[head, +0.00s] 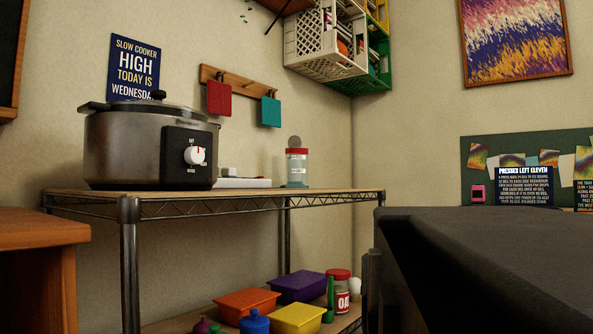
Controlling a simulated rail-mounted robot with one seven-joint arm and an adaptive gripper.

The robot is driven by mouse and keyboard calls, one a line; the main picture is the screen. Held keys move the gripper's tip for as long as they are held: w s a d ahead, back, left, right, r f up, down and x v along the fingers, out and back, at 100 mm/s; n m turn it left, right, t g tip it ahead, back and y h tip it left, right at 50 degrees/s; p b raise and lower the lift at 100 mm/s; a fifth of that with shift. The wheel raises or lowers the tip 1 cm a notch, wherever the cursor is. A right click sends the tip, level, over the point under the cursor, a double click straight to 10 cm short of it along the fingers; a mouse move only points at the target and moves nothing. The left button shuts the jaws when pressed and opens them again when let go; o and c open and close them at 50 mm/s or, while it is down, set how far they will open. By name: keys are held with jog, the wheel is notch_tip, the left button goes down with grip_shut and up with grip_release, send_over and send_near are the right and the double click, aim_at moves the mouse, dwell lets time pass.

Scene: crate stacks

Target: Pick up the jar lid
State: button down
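Two jars with red lids are in the head view. A clear, pale jar (297,176) stands upright on the top wire shelf, with its red lid (297,151) on it. A round grey disc (295,141) shows on edge just above that lid. A second jar (341,299) with a red label reading "OA" stands on the lower shelf, and its red lid (338,273) is on top. I cannot tell which lid the task means. My gripper is not in view.
A slow cooker (140,147) fills the left of the top shelf (250,192). Orange, purple and yellow bins (298,318) crowd the lower shelf. Crates (315,68) hang above at the back. A large dark shape blocks the lower right.

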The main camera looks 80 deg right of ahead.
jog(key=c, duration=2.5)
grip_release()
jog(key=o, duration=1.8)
